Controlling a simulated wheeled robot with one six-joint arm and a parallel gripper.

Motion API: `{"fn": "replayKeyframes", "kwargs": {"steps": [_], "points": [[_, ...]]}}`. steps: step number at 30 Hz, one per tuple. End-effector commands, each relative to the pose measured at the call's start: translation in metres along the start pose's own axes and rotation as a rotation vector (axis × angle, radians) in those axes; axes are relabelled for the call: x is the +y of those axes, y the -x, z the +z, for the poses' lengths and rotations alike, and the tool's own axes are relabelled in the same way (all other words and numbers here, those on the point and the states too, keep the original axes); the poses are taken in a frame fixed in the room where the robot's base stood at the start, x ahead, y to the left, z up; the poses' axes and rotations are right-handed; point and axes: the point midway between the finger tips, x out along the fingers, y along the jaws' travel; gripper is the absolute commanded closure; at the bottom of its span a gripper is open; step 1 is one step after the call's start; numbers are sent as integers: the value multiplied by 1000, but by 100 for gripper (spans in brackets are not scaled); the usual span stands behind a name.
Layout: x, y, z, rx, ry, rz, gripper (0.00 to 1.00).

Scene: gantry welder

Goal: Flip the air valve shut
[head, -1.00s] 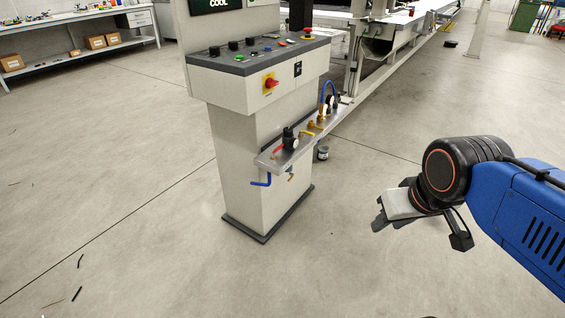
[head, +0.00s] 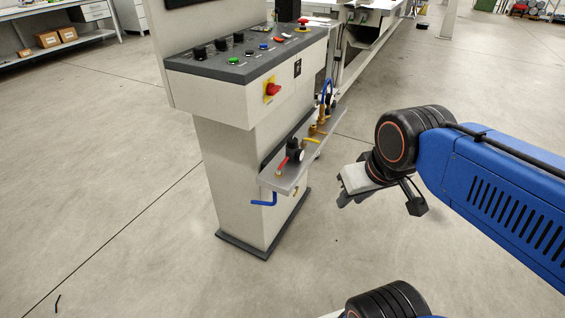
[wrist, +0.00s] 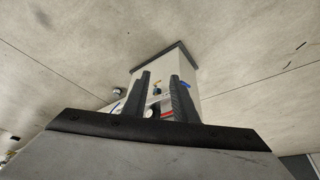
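The valves sit on a metal shelf (head: 285,184) on the side of a grey control pedestal. A red lever (head: 282,165) is at the near end beside a black regulator (head: 294,152). A yellow lever (head: 312,140) is farther along by brass fittings. A blue lever (head: 264,202) hangs below the shelf's near end; it also shows in the wrist view (wrist: 184,86). I cannot tell which lever is the air valve. My gripper (head: 380,205) is right of the shelf, apart from it. In the wrist view its fingers (wrist: 160,78) are apart, with nothing between them.
The gantry rail runs behind. The floor in front is clear.

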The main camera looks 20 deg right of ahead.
Motion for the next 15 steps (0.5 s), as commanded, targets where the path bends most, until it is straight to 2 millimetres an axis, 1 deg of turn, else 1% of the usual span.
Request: {"fn": "replayKeyframes", "kwargs": {"steps": [1,2,3,5,8,15], "points": [[0,0,0,-1,1,0,88],[0,0,-1,-1,3,-1,95],[-1,0,-3,-3,7,-2,100],[-1,0,-8,-6,17,-5,100],[-4,-1,-20,-15,45,-15,100],[-13,-8,-66,-41,154,-52,100]]}}
